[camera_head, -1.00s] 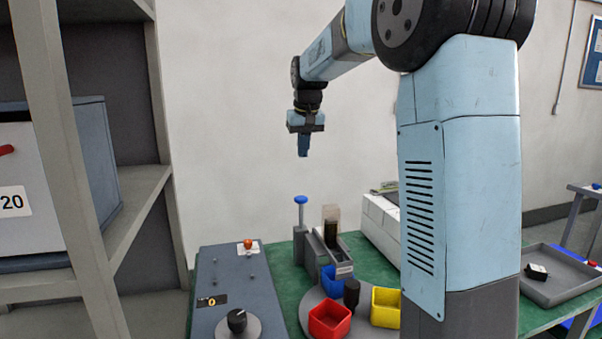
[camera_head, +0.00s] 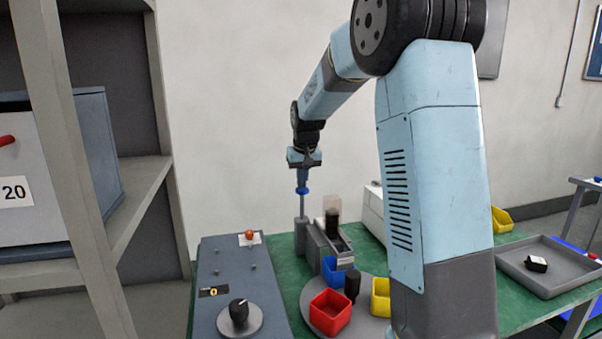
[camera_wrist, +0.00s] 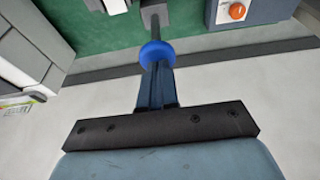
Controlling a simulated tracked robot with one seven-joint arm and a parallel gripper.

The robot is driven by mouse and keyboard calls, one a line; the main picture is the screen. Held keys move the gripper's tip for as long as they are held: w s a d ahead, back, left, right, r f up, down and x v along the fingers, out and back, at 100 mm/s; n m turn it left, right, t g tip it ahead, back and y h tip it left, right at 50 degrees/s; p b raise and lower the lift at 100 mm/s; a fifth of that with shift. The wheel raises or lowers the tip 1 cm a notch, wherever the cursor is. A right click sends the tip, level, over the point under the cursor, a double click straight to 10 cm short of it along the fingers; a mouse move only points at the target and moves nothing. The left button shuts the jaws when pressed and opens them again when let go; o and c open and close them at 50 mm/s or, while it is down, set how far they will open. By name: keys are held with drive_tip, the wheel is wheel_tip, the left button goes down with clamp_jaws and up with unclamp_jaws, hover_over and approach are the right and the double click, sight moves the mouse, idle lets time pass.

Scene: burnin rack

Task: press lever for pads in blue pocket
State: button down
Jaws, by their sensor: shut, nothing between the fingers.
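The lever is a thin grey rod with a round blue knob (camera_head: 302,190), standing at the back of a grey dispenser (camera_head: 327,240). My gripper (camera_head: 303,182) is shut and points down, its fingertips at the top of the blue knob; they look to be touching it. In the wrist view the knob (camera_wrist: 156,53) lies right at the end of my shut fingers. The blue pocket (camera_head: 334,272) is on a round grey turntable (camera_head: 318,321), under the dispenser's chute. A red pocket (camera_head: 330,312) and a yellow pocket (camera_head: 381,297) stand beside it.
A dark control panel (camera_head: 232,275) with an orange button (camera_head: 249,234) and a black dial (camera_head: 239,311) lies left of the turntable. A shelf (camera_head: 100,250) stands at far left. A grey tray (camera_head: 552,285) with a small dark part is at right.

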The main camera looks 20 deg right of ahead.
sight(302, 192)
drive_tip(key=shift+f, duration=0.1)
wheel_tip(302, 192, down, 5)
drive_tip(key=shift+r, duration=0.15)
drive_tip(key=shift+s+f, duration=0.15)
drive_tip(key=shift+f, duration=0.1)
idle(0.3)
drive_tip(key=shift+r, duration=0.45)
drive_tip(key=w+v, duration=0.1)
drive_tip(key=v, duration=1.2)
drive_tip(key=shift+r, duration=0.4)
idle(0.4)
